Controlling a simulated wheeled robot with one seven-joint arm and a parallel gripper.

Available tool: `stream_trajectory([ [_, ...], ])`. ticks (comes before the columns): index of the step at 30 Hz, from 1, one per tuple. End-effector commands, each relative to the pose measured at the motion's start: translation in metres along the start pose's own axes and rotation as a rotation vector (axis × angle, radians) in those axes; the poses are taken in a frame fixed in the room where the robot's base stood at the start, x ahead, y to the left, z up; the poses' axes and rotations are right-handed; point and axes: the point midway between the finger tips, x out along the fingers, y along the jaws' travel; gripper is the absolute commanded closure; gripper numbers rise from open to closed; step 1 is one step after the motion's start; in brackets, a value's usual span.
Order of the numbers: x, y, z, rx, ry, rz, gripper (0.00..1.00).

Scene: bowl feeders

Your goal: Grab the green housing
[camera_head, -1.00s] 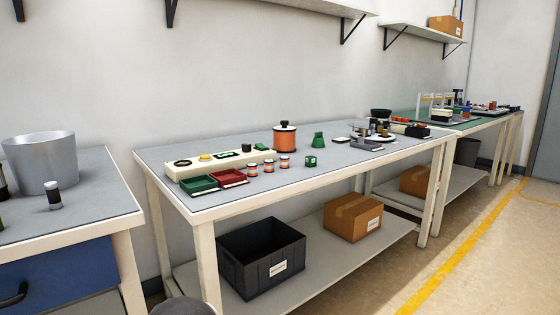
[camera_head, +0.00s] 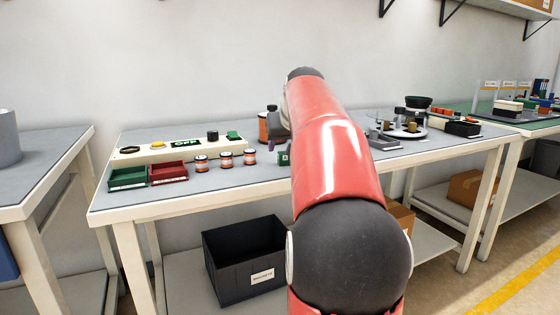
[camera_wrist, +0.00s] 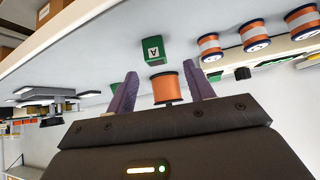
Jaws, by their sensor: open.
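Two loose green things could be the green housing; I cannot tell which it is. One is a green cube (camera_wrist: 152,50) marked "A", ahead of my gripper in the wrist view; it also shows partly behind my arm in the head view (camera_head: 284,158). The other is a green piece (camera_wrist: 113,88) mostly hidden behind the left finger in the wrist view; my arm hides it in the head view. My gripper (camera_wrist: 160,70) is open and empty, its purple fingers apart from the cube. The wrist view is upside down.
An orange pot (camera_wrist: 166,88) shows between the fingers, behind the cube. Several orange-banded jars (camera_head: 225,158), a red tray (camera_head: 168,173) and a green tray (camera_head: 127,179) stand left of the cube. A pale control panel (camera_head: 137,155) lies behind them. A turntable (camera_head: 403,134) is at right.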

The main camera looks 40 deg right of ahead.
Motion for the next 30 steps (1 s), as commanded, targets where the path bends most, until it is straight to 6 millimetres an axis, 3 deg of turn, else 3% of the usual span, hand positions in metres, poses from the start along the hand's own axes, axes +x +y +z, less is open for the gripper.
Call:
stream_trajectory([
  [13, 0.054, 0.007, 0.003, -0.001, -0.003, -0.001, 0.47],
  [21, 0.058, 0.007, 0.003, -0.001, 0.000, 0.000, 0.49],
  [30, 0.058, 0.007, 0.003, -0.001, 0.000, 0.000, 0.88],
])
